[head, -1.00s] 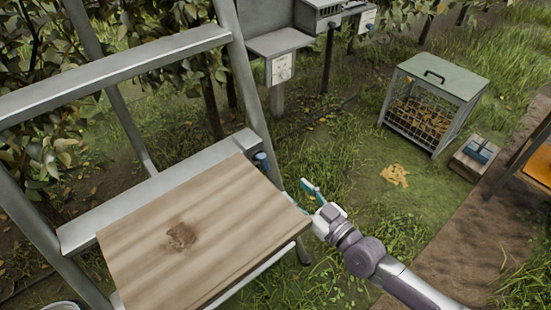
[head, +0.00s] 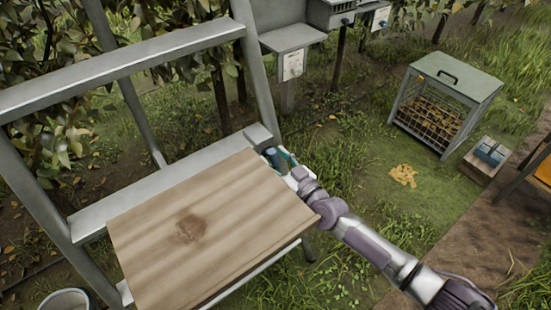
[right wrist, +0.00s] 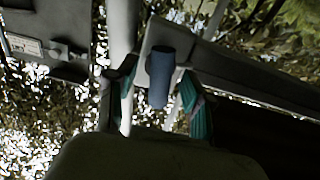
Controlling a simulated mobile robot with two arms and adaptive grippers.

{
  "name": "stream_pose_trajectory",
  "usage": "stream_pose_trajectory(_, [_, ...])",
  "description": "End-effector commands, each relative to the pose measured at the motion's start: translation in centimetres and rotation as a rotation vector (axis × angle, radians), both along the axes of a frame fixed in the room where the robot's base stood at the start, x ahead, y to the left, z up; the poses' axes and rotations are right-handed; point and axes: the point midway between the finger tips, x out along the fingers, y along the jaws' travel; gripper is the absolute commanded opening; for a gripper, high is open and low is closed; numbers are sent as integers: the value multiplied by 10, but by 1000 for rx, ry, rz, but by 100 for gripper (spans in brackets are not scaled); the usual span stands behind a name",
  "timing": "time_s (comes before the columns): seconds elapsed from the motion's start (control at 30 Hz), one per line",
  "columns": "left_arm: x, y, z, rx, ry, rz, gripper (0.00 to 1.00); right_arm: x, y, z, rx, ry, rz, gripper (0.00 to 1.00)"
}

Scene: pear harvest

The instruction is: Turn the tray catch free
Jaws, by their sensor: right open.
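The tray catch (head: 270,153) is a small dark blue knob at the ladder's side, by the far right corner of the wooden tray (head: 150,230). In the right wrist view the blue catch (right wrist: 161,75) stands out from a grey metal plate. My right gripper (head: 280,157) is at the catch, with its teal fingers open. In the right wrist view the open fingers of my right gripper (right wrist: 158,108) lie on either side of the catch, with a gap visible at each side. Their contact is not visible. My left gripper is out of view.
The grey ladder frame (head: 120,60) rises behind the tray. Grey boxes on posts (head: 292,38) stand behind. A wire cage with a green lid (head: 445,100) and a wooden crate (head: 485,162) stand right. A bucket (head: 65,300) is at lower left.

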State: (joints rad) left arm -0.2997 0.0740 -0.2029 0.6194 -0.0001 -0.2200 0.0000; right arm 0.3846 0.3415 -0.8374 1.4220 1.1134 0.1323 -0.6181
Motion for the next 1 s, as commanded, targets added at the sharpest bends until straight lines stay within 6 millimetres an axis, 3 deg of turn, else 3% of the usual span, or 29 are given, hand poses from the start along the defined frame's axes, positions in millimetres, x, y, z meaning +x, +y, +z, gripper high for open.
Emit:
stream_pose_trajectory(0.07, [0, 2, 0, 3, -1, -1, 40, 0, 0, 0, 0, 0, 0, 52])
stream_pose_trajectory(0.3, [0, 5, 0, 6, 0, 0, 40, 0, 0, 0, 0, 0, 0, 12])
stream_pose_trajectory(0.4, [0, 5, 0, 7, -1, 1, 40, 0, 0, 0, 0, 0, 0, 0])
stream_pose_trajectory(1.0, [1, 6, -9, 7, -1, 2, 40, 0, 0, 0, 193, 140, 0, 0])
